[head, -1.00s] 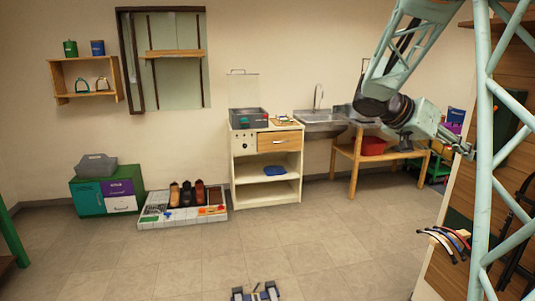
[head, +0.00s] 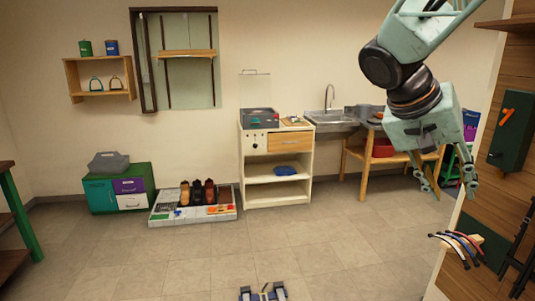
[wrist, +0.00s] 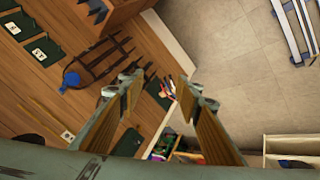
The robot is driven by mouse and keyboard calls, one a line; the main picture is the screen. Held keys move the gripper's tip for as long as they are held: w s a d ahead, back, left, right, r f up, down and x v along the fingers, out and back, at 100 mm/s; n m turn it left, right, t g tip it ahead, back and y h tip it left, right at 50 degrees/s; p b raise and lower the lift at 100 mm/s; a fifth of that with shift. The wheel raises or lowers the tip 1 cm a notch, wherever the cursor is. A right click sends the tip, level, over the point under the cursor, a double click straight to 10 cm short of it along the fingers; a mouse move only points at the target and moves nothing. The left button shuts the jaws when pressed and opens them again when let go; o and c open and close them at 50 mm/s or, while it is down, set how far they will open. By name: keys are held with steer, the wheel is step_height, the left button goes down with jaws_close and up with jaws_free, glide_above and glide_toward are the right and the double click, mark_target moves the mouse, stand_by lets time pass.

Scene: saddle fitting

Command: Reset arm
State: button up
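My arm comes down from the top right of the head view, and my gripper (head: 447,187) hangs at its end with the fingers pointing down. The two fingers are spread apart with nothing between them. In the wrist view the fingers (wrist: 160,84) also stand apart and empty. The gripper is in the air, left of the wooden wall panel (head: 510,120) and in front of the wooden side table (head: 353,156).
Several curved bands (head: 455,245) stick out from the panel's edge below the gripper. A white cabinet (head: 248,175) and a sink (head: 335,118) stand along the back wall. A tray of boots (head: 165,218) lies on the floor at left.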

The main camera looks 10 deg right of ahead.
steer(key=s+a+f+n+t+y, duration=0.1)
steer(key=s+a+n+y, duration=0.1)
steer(key=s+a, duration=0.4)
steer(key=s+a+f+n+t+y, duration=0.1)
steer(key=s+a, duration=0.5)
steer(key=a, duration=0.7)
steer(key=s+a+f+n+t+y, duration=0.1)
steer(key=s+a+n+y, duration=0.3)
steer(key=a, duration=0.5)
steer(key=shift+s+a+f+n+t, duration=0.25)
steer(key=shift+s+f+n+t, duration=0.15)
steer(key=shift+s+f+n, duration=0.6)
steer(key=shift+s+r, duration=0.15)
